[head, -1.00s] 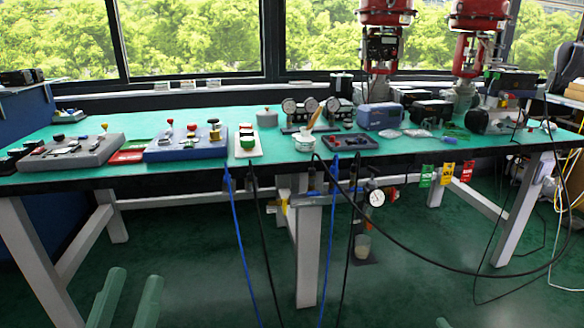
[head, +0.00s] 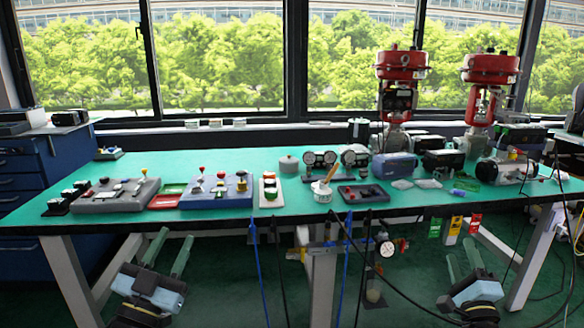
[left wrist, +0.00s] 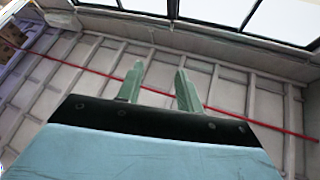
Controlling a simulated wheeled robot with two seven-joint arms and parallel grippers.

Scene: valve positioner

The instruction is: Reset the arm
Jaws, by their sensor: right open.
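My left gripper (head: 171,245) is at the lower left of the head view, in front of the workbench. Its two pale green fingers point up and stand apart, with nothing between them. In the left wrist view the same fingers (left wrist: 160,85) are apart and empty, against a pale ribbed surface crossed by a red line. My right gripper (head: 462,252) is at the lower right of the head view, near the bench's right leg. Its fingers are apart and empty. Neither gripper appears to touch anything.
The green workbench (head: 230,165) carries control boxes, gauges and small parts. Two red valve actuators (head: 402,68) stand at its back right. Blue and black hoses (head: 257,262) hang from the front edge. A blue cabinet (head: 40,165) stands at the left.

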